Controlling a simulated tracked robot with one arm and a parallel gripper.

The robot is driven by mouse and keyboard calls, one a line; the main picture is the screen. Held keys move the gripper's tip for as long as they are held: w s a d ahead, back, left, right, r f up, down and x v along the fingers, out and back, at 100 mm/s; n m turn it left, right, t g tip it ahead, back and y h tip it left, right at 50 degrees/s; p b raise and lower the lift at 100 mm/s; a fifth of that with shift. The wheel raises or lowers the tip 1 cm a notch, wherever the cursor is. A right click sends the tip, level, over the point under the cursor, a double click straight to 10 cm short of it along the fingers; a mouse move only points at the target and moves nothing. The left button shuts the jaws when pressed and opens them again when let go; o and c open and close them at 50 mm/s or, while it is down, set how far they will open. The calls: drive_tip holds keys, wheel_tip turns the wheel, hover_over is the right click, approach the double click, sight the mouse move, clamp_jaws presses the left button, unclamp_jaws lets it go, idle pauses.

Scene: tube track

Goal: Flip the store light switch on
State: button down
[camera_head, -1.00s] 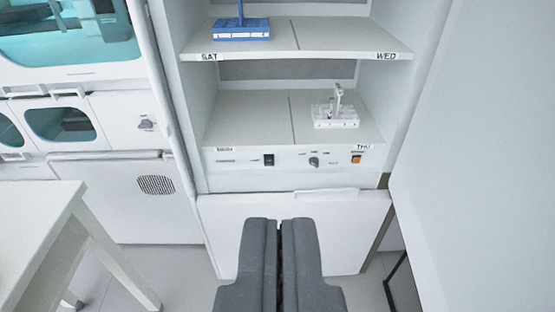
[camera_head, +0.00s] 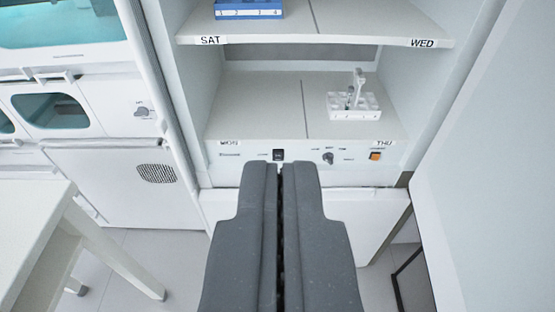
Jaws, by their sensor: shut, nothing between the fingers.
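The control panel (camera_head: 350,165) runs along the front under the lower shelf of the store. It carries a small black rocker switch (camera_head: 278,154), a grey knob (camera_head: 328,158) and an orange switch (camera_head: 375,156). The panel's small lettering is too small to read, so I cannot tell which switch is the light's or its position. My gripper (camera_head: 279,168) is shut and empty. Its tips show just below the black switch in the picture and cover the panel's lower edge there. I cannot tell whether they touch the panel.
A blue rack (camera_head: 248,10) stands on the upper shelf and a white rack (camera_head: 353,105) on the lower shelf. A white door (camera_head: 480,130) stands close on the right. A white table (camera_head: 35,215) is at the lower left. Another cabinet (camera_head: 110,180) is on the left.

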drive_tip(key=shift+s, duration=0.1)
drive_tip(key=w+f+m+t+b, duration=0.1)
drive_tip(key=w+f+m, duration=0.4)
drive_tip(key=w+f, duration=0.9)
drive_tip(key=w+f+m+t, duration=0.1)
drive_tip(key=w+f+m, duration=0.3)
drive_tip(key=w+f, duration=1)
drive_tip(key=w+f+m+t, duration=0.1)
drive_tip(key=w+f+m, duration=0.2)
drive_tip(key=f, duration=0.7)
drive_tip(key=w+f+m+t, duration=0.1)
drive_tip(key=w+f+m, duration=0.2)
drive_tip(key=f, duration=0.7)
drive_tip(key=w+f+m+b, duration=0.1)
drive_tip(key=w+f+m, duration=0.2)
drive_tip(key=f, duration=0.7)
drive_tip(key=shift+w+a+f+t, duration=0.35)
drive_tip(key=shift+w+a+t, duration=0.1)
drive_tip(key=shift+w, duration=0.5)
drive_tip(key=shift+w, duration=0.1)
